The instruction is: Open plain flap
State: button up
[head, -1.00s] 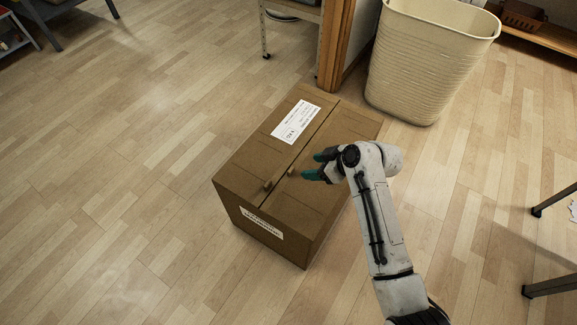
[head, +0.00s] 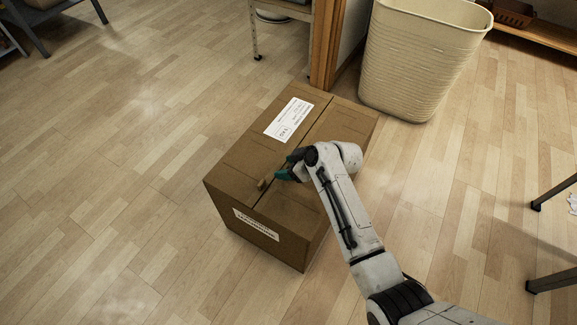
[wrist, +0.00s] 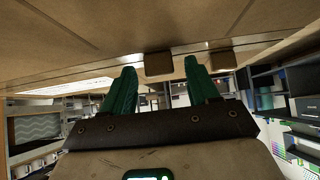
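The closed brown cardboard box (head: 235,158) sits on the floor. A seam splits its top into a left flap with a white label (head: 288,119) and a plain right flap (head: 346,116). A small tab (head: 262,184) stands by the seam near the front. My gripper (head: 284,172) is low over the seam, just behind this tab, and the arm covers much of the plain flap. In the wrist view the green fingers (wrist: 160,68) are apart. One tab (wrist: 158,64) shows between them in the picture, another tab (wrist: 223,60) right of them. Contact cannot be told.
A cream ribbed bin (head: 420,60) stands behind the box to the right, close to a wooden post (head: 324,45). Dark furniture legs (head: 553,196) are at the far right. The floor (head: 110,180) left of the box is clear.

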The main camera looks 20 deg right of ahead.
grip_shut()
dwell(0.3)
jog(key=shift+s+d+r, duration=0.1)
jog(key=shift+r, duration=0.05)
